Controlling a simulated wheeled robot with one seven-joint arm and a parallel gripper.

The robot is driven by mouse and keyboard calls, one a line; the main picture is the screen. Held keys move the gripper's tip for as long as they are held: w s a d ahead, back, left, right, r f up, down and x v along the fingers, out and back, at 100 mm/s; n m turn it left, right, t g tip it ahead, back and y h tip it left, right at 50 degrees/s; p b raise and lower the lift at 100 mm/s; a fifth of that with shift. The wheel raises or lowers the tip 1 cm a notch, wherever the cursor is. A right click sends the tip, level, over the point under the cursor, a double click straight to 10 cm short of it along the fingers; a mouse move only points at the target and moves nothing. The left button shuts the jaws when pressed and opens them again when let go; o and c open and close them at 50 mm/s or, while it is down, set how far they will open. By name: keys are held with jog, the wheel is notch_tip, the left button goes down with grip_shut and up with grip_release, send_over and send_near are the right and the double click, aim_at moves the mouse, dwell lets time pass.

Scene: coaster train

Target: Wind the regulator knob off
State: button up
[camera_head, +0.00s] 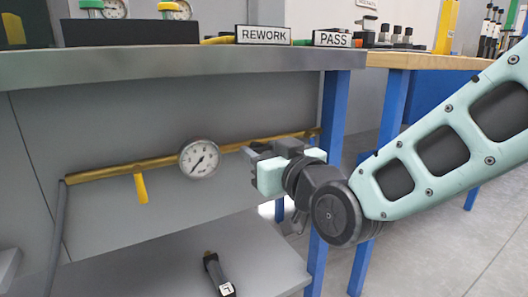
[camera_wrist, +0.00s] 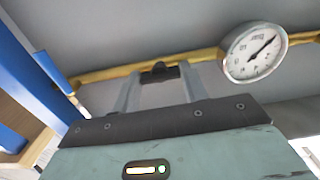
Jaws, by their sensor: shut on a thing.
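The regulator knob (camera_wrist: 160,73) is a small dark knob on the brass pipe (camera_wrist: 205,54) under the bench. My gripper (camera_wrist: 157,80) reaches up to it, with one grey finger on each side, and is shut on it. In the head view my gripper (camera_head: 256,152) is at the pipe, right of the round white gauge (camera_head: 199,158). My gripper hides the knob there. The gauge also shows in the wrist view (camera_wrist: 254,52), to the right of the fingers.
A yellow lever (camera_head: 141,188) hangs from the pipe left of the gauge. A dark handheld tool (camera_head: 217,272) lies on the lower shelf (camera_head: 165,270). The bench top (camera_head: 170,62) runs above, and a blue leg (camera_head: 331,120) stands just right of my gripper.

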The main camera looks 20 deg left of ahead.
jog(key=o, duration=1)
jog(key=v, duration=1.5)
jog(key=shift+f, duration=0.3)
jog(key=b+v, duration=0.2)
jog(key=b, duration=0.5)
jog(key=shift+s+d+r, duration=0.1)
jog(key=shift+s+r, duration=0.1)
